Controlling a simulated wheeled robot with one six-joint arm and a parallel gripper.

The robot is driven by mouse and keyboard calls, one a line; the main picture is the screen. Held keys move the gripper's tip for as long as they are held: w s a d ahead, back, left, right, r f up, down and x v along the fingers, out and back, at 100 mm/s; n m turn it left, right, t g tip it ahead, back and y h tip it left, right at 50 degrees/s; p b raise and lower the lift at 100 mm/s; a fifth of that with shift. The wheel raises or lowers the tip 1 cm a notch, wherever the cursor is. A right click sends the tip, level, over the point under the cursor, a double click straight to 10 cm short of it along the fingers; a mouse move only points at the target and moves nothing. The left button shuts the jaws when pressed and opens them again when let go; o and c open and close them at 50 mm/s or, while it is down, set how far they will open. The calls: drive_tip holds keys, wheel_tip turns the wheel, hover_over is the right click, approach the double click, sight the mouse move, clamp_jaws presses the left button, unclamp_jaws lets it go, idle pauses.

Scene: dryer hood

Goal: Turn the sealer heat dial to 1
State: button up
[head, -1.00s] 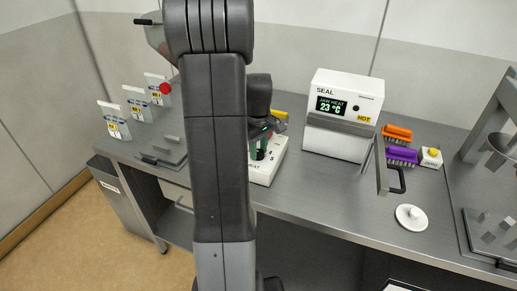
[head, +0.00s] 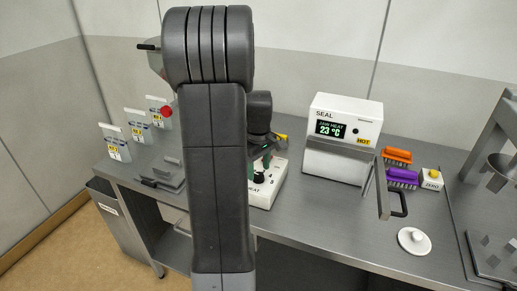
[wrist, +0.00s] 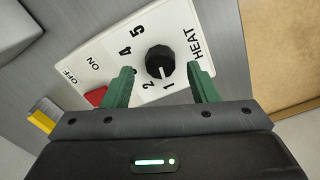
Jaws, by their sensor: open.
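The heat dial (wrist: 160,60) is a black knob on a white panel (wrist: 95,52) marked HEAT, with 1, 2, 4 and 5 readable around it. A white mark on the knob's lower edge faces the 1 and 2 side; I cannot tell exactly which number it meets. My gripper (wrist: 161,73) is open, with one green finger on each side of the dial and gaps to it. The left finger hides part of the scale. In the head view, the dial (head: 260,178) and panel (head: 272,190) show just right of my arm, below my gripper (head: 259,166).
A red switch (wrist: 96,96) with OFF and ON labels is beside the dial. The white SEAL unit (head: 340,140) reads 23 °C and carries a HOT label.

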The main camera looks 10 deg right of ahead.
sight(258, 175)
wheel_tip(258, 175, up, 12)
drive_tip(key=shift+b, duration=0.3)
drive_tip(key=shift+f, duration=0.2)
wheel_tip(258, 175, down, 14)
drive_tip(key=shift+r+p, duration=0.15)
drive_tip(key=shift+p, duration=0.25)
idle(0.4)
